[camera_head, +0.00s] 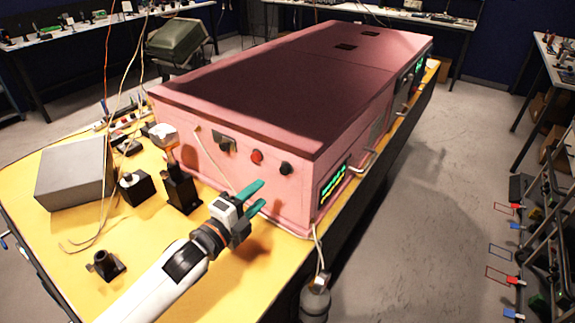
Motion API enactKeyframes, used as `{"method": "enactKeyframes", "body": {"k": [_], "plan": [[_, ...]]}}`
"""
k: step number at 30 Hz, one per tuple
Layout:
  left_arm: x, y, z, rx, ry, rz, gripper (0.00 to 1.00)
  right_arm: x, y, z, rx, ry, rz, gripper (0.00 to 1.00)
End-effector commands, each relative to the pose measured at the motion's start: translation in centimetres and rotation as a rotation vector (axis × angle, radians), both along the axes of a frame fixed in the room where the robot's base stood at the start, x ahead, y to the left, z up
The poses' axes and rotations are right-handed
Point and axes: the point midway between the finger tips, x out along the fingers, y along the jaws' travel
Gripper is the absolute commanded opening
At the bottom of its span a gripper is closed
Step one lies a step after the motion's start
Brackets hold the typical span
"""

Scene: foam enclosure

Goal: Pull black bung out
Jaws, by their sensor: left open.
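A large pink foam enclosure (212,155) with a dark red lid stands on the yellow table. Its near face carries a black bung (286,168) at the right, a red round plug (257,156) in the middle, and another black round piece (225,145) by a dark plate at the left. My left gripper (262,194) has teal fingers, is open and empty, and is below and slightly left of the right black bung, apart from it. I cannot tell its exact distance from the face. My right gripper is out of view.
A grey box (75,172), a black cube-shaped device (136,188), a black stand (182,189) and a small black mount (105,266) are on the yellow table (60,240) at the left. Cables hang there. A grey cylinder (315,298) is by the table's front right edge.

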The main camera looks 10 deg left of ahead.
Motion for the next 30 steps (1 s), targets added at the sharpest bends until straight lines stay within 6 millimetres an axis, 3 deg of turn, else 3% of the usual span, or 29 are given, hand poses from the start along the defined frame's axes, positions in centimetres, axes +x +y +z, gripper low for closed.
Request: {"method": "enactKeyframes", "body": {"k": [8, 24, 30], "plan": [[0.4, -0.1, 0.0, -0.003, 0.0, 0.001, 0.46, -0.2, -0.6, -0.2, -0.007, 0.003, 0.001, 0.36], [6.9, -2.5, 0.0, -0.002, 0.002, 0.002, 0.46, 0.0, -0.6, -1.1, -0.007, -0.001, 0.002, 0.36], [8.2, -3.0, 0.0, -0.002, 0.002, 0.001, 0.46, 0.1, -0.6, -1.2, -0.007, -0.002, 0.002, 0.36]]}}
